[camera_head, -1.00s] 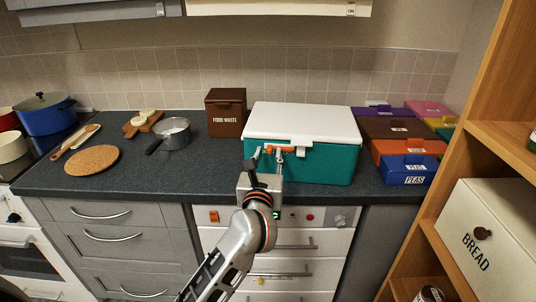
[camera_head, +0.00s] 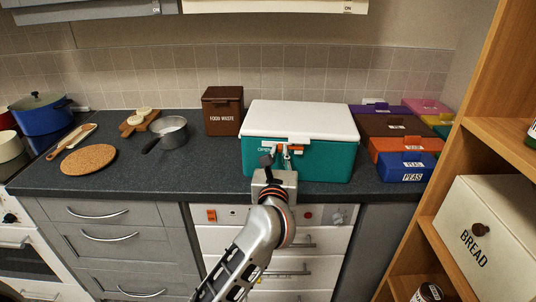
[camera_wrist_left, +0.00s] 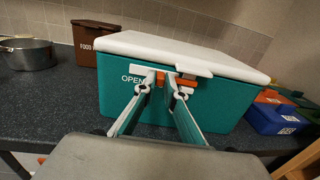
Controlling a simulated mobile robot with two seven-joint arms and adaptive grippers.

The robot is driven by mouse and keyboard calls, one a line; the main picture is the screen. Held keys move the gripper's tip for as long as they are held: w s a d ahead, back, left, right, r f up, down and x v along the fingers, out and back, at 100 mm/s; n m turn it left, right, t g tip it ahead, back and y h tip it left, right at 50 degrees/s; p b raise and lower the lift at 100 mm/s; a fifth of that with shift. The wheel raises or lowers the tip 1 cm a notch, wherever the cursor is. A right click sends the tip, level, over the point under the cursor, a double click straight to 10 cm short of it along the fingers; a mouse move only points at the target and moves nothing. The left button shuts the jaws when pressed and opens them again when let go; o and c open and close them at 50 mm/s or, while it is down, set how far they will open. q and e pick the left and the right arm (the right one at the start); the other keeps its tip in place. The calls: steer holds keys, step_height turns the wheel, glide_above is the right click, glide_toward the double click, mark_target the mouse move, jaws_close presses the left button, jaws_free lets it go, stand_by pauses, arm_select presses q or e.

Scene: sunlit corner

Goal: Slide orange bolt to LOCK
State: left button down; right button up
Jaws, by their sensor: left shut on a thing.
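The orange bolt (camera_head: 299,147) sits on the front of a teal cooler box (camera_head: 330,164) with a white lid (camera_head: 300,118). It also shows in the left wrist view (camera_wrist_left: 187,83), under the white latch of the lid. My left gripper (camera_head: 282,152) is shut on the bolt, with its two fingers (camera_wrist_left: 161,92) against the front of the box. The word OPEN (camera_wrist_left: 133,79) shows left of the fingers. No LOCK label is readable; the fingers and latch cover part of the bolt. My right gripper is not in view.
A brown FOOD WASTE box (camera_head: 222,112) stands left of the cooler, with a saucepan (camera_head: 171,130) farther left. A blue PEAS box (camera_head: 407,170) and other coloured boxes stand to the right. A wooden shelf (camera_head: 475,150) rises at the right. A strip of counter before the cooler is clear.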

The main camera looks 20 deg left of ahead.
arm_select(q)
steer(key=shift+d, duration=0.15)
steer(key=c, duration=2.1)
jaws_free()
steer(key=shift+d, duration=0.1)
steer(key=s, duration=0.4)
steer(key=s+d, duration=0.1)
steer(key=s, duration=0.3)
steer(key=s+d, duration=0.1)
steer(key=s, duration=0.3)
